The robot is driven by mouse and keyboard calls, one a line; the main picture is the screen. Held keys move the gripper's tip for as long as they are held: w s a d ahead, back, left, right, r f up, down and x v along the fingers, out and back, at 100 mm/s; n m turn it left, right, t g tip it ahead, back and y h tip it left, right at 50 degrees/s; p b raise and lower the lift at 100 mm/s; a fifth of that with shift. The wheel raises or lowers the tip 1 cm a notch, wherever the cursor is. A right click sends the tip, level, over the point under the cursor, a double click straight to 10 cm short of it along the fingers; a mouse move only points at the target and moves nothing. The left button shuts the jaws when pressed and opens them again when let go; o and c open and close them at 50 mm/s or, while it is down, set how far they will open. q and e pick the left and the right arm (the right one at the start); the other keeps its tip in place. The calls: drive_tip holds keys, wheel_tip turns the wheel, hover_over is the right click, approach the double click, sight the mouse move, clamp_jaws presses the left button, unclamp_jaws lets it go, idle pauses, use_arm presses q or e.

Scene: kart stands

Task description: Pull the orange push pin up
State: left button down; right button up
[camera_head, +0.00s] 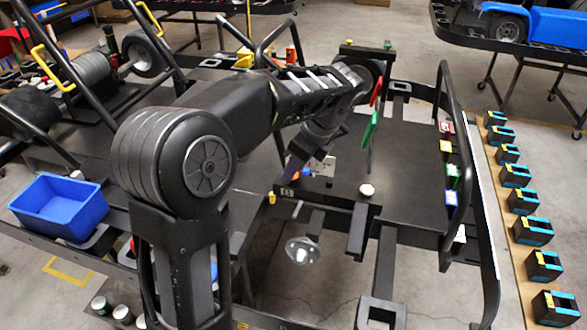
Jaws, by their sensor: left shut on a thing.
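My left arm comes in from the left and reaches over the dark kart stand (410,200). My right gripper is not in view.
A white round knob (367,190) sits near the stand's front edge. Red and green levers (369,131) rise close to my forearm. A black side rail (458,150) bounds the right. A blue bin (60,206) stands at left.

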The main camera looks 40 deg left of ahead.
use_arm(q)
drive_tip(key=shift+r, duration=0.4)
drive_tip(key=c, duration=1)
unclamp_jaws()
drive_tip(key=shift+c, duration=0.2)
